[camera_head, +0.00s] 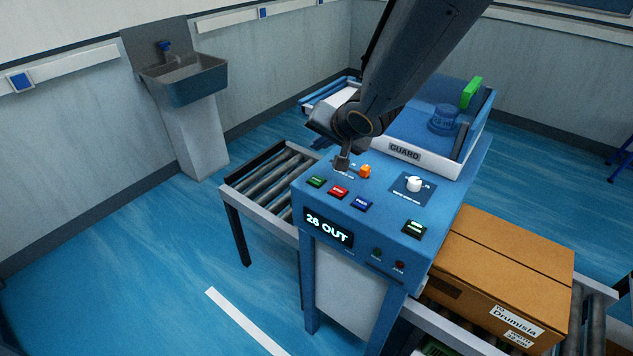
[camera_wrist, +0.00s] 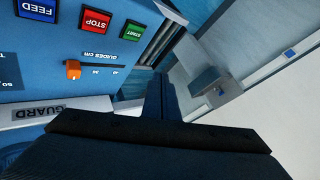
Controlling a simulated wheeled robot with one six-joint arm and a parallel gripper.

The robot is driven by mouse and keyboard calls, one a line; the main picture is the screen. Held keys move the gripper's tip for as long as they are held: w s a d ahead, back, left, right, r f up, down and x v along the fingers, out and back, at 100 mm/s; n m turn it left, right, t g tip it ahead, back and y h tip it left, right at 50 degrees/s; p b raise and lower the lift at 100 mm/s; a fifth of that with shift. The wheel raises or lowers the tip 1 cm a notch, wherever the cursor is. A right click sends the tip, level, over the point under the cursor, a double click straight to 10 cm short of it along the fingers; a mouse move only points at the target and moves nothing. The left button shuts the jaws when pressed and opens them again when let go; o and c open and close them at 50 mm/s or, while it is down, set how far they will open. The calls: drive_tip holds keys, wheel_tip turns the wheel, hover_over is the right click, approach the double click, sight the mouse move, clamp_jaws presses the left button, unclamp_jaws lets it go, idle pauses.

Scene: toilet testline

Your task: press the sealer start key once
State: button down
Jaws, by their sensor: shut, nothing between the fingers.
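The blue machine (camera_head: 330,207) has a sloped panel with a row of keys. In the wrist view the green key reads START (camera_wrist: 132,29), the red STOP (camera_wrist: 95,20) and the blue FEED (camera_wrist: 37,10). My gripper (camera_head: 342,163) is shut and empty above the panel's back left, behind the green START key. Its tip (camera_wrist: 160,85) appears clear of the keys; exact height is hard to judge.
An orange slider knob (camera_head: 365,171) stands beside my gripper, and a white dial (camera_head: 414,184) is further right. The GUARD ledge (camera_head: 404,152) rises behind. The display (camera_head: 328,227) reads "28 OUT". A carton (camera_head: 510,255) is at right; rollers (camera_head: 270,185) are at left.

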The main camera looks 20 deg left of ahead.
drive_tip(key=b, duration=0.7)
hover_over(319, 183)
drive_tip(key=shift+w+f, duration=0.1)
drive_tip(key=shift+f, duration=2.75)
drive_tip(key=shift+f+b, duration=1.15)
drive_tip(key=shift+f, duration=0.05)
drive_tip(key=shift+f, duration=0.1)
drive_tip(key=shift+f, duration=0.3)
